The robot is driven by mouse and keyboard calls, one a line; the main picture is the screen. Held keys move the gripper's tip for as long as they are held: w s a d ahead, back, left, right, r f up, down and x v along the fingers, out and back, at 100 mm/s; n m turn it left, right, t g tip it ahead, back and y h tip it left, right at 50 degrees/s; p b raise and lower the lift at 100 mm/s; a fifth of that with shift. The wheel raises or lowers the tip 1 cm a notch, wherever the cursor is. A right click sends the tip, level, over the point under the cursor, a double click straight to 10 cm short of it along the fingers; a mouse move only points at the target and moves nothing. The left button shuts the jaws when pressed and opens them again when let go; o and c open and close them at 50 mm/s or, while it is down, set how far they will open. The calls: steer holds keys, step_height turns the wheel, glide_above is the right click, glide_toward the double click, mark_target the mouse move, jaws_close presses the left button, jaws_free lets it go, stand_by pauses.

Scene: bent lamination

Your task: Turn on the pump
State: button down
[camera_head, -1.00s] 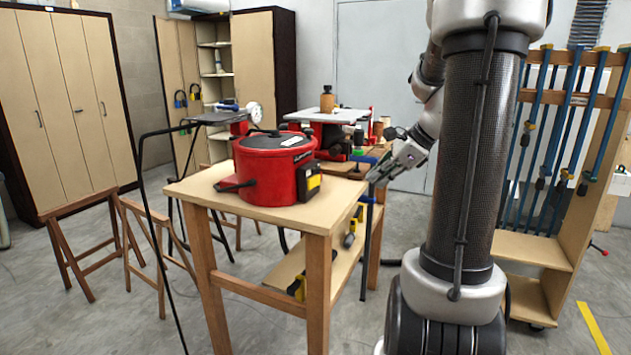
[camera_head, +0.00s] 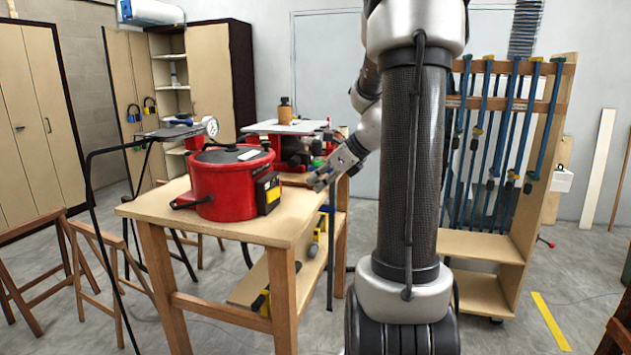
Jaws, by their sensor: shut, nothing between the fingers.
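A round red machine (camera_head: 220,188) with a dark lid stands on the wooden table (camera_head: 160,207); it looks like the pump, though I cannot be sure. A black box with a yellow face (camera_head: 268,193) is on its right side; any switch on it is too small to make out. A round white gauge (camera_head: 211,127) shows behind the machine. My gripper (camera_head: 316,184) is shut and empty, by the table's right edge. It is to the right of the black box, apart from it in the picture. My arm's column hides what lies behind it.
Another red machine with a pale top (camera_head: 285,127) carries an orange-brown bottle (camera_head: 285,111) behind. A rack of blue clamps (camera_head: 497,150) stands right. Wooden trestles (camera_head: 85,250) and a black metal stand (camera_head: 88,180) are left of the table. The floor at front right looks mostly clear.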

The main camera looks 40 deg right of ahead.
mark_target(274, 195)
steer(key=x, duration=0.7)
steer(key=shift+w+a+f, duration=0.1)
steer(key=shift+w+a, duration=0.3)
steer(key=shift+w, duration=0.3)
steer(key=shift+w+a, duration=0.3)
steer(key=shift+w, duration=0.2)
steer(key=shift+w+a, duration=0.25)
steer(key=shift+w, duration=0.25)
steer(key=shift+w+n+y, duration=0.4)
steer(key=shift+w+n, duration=0.15)
steer(key=shift+n, duration=0.05)
steer(key=shift+s+a, duration=0.1)
steer(key=shift+s, duration=0.05)
steer(key=shift+s+a, duration=0.45)
steer(key=shift+s, duration=0.15)
